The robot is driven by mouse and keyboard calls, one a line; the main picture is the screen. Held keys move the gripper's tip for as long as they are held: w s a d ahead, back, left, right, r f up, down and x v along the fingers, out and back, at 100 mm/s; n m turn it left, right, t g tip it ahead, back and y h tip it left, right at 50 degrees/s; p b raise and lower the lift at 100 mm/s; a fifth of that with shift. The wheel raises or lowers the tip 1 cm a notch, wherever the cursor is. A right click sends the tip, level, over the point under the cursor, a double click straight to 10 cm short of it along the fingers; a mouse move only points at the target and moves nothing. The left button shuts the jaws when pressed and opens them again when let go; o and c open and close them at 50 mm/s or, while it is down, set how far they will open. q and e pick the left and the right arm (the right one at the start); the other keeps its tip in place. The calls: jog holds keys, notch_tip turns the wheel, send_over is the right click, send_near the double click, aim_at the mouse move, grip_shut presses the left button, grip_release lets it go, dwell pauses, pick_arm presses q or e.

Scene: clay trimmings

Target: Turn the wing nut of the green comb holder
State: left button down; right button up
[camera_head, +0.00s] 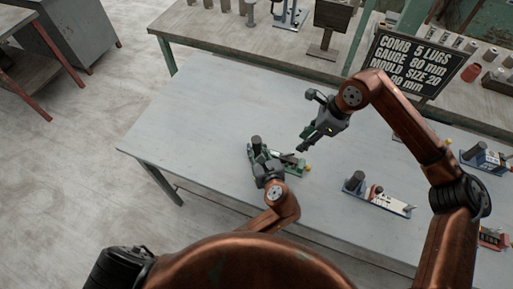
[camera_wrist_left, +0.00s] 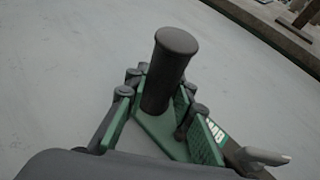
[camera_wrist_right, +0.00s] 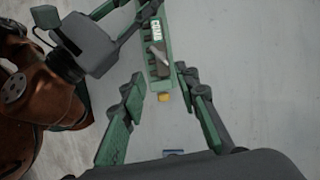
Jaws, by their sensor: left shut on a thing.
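The green comb holder (camera_head: 293,168) lies on the grey table, with a dark upright post (camera_head: 256,141) at its left end and a yellow piece (camera_head: 308,168) at its right end. My left gripper (camera_head: 262,165) is shut on the post; the left wrist view shows the post (camera_wrist_left: 168,75) between its green-padded fingers. A pale grey winged part (camera_wrist_right: 158,55), possibly the wing nut, sits on the holder near the COMB label. My right gripper (camera_head: 305,146) is open and empty, above and apart from the holder. In the right wrist view the yellow piece (camera_wrist_right: 164,97) shows between its fingers.
A blue and white holder (camera_head: 390,204) with a dark post lies to the right, with others farther right. A black sign (camera_head: 402,64) stands behind on a back bench (camera_head: 210,32) carrying several items. The table's left part (camera_head: 190,120) is clear.

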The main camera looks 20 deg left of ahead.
aim_at(288, 155)
jog(key=shift+c, duration=0.6)
jog(key=shift+a+r, duration=0.1)
jog(key=shift+a, duration=0.05)
jog(key=a+f+n+h, duration=0.1)
jog(key=f+n, duration=0.1)
jog(key=f, duration=0.1)
jog(key=f+n+h, duration=0.1)
jog(key=f+n, duration=0.1)
jog(key=f, duration=0.1)
jog(key=a+f+n+h, duration=0.1)
jog(key=f+n+h, duration=0.1)
jog(key=f, duration=0.1)
jog(key=shift+w+a+f, duration=0.2)
jog(key=shift+w+a, duration=0.05)
jog(key=shift+a, duration=0.1)
jog(key=shift+c, duration=0.4)
grip_shut()
